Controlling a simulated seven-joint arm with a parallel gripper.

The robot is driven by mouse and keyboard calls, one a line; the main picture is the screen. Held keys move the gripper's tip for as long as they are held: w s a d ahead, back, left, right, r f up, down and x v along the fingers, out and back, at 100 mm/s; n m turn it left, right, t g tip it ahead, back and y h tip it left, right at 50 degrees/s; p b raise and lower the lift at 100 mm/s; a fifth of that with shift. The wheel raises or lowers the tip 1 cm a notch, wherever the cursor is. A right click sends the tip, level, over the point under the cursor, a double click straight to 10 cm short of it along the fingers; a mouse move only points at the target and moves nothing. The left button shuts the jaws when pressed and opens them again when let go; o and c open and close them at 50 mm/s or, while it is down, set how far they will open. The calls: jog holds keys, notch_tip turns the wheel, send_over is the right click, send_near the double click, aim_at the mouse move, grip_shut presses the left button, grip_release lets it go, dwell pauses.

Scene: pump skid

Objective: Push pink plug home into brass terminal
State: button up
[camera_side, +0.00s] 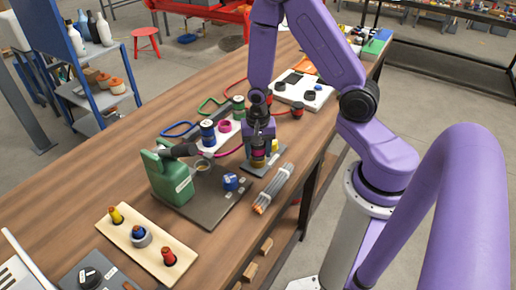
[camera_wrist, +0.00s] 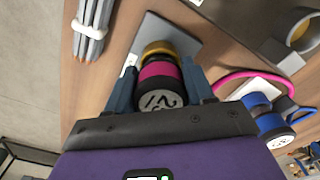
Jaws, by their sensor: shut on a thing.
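My gripper (camera_wrist: 159,68) is shut on the pink plug (camera_wrist: 158,70), with one finger on each side of its pink band. The plug's dark end with a white symbol faces the wrist camera. The brass terminal (camera_wrist: 158,47) shows as a gold ring directly beyond the plug, in line with it, on a grey plate (camera_wrist: 190,35). Whether a gap is left between plug and ring is hidden. In the side view my gripper (camera_side: 260,143) points down over the brass terminal (camera_side: 258,162), and the plug is a small dark pink patch between them.
A bundle of grey rods (camera_side: 272,189) lies close by, near the table edge. A green pump body (camera_side: 172,178) stands left on a dark plate. Blue plugs (camera_side: 208,133) and a pink cable (camera_wrist: 262,75) lie beside my gripper. A wooden board (camera_side: 140,245) holds coloured plugs.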

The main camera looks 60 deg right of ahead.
jog(key=o, duration=1.2)
jog(key=shift+o, duration=0.2)
notch_tip(320, 180, up, 18)
jog(key=shift+f, duration=0.25)
jog(key=shift+s+a, duration=0.15)
jog(key=s+a+r+n, duration=0.1)
jog(key=s+a+n, duration=0.4)
jog(key=s+n, duration=0.4)
jog(key=s+a+r+n, duration=0.1)
jog(key=s+a+n, duration=0.4)
jog(key=s+n, duration=0.4)
jog(key=n, duration=0.4)
jog(key=shift+s+r+n+y, duration=0.15)
jog(key=shift+s+n+y, duration=0.15)
jog(key=shift+n, duration=0.1)
